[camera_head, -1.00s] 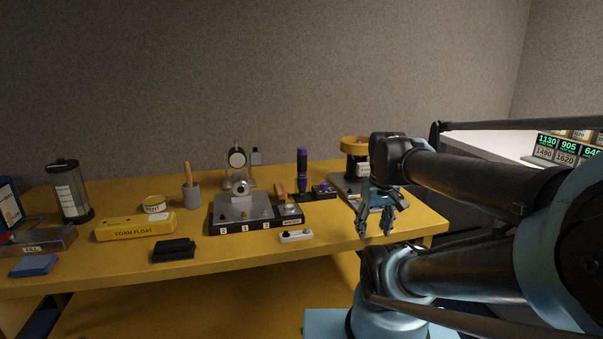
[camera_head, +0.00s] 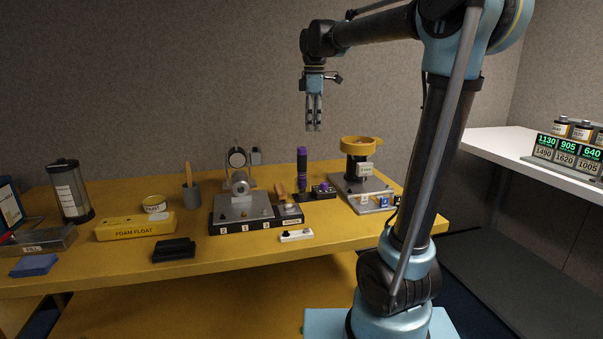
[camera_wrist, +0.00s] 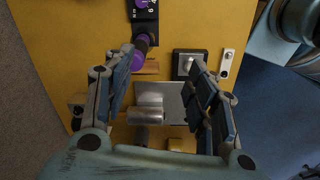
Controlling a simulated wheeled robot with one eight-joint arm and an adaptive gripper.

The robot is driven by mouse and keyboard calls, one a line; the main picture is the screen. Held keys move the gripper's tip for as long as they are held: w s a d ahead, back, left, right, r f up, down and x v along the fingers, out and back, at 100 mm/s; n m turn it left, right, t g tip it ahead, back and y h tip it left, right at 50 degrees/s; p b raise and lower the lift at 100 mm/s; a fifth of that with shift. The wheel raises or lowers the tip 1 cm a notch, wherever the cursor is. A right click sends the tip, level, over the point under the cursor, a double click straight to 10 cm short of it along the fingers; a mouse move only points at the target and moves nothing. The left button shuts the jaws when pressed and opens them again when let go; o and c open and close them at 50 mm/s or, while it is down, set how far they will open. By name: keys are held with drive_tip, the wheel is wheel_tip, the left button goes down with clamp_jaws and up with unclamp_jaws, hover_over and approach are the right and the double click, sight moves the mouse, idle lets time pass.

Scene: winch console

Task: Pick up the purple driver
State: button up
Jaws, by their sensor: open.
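The purple driver (camera_head: 302,170) stands upright on the yellow table in the head view, with a purple top and a dark middle. In the wrist view the purple driver (camera_wrist: 142,46) is seen from above, near the upper end of the left finger. My gripper (camera_head: 314,128) points down, raised above the table near the driver and clear of it. In the wrist view my gripper (camera_wrist: 158,75) has its fingers spread with nothing held between them.
A black box with a purple knob (camera_head: 323,188) sits right of the driver. A grey winch fixture (camera_head: 237,207) is at left, with a wooden handle (camera_head: 280,191) near the driver. A yellow-topped device (camera_head: 361,147) stands at right. The yellow foam float (camera_head: 136,227) lies farther left.

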sight(300, 148)
drive_tip(key=w+a+r+n, duration=0.2)
drive_tip(key=w+a+n, duration=0.1)
drive_tip(key=w+a, duration=0.1)
drive_tip(key=f, duration=1.2)
drive_tip(key=shift+s+a+f, duration=0.1)
drive_tip(key=shift+s+a, duration=0.1)
drive_tip(key=f, duration=0.3)
drive_tip(key=shift+w+d+f, duration=0.25)
drive_tip(key=shift+d+f, duration=0.05)
drive_tip(key=shift+d, duration=0.05)
drive_tip(key=shift+f, duration=0.75)
clamp_jaws()
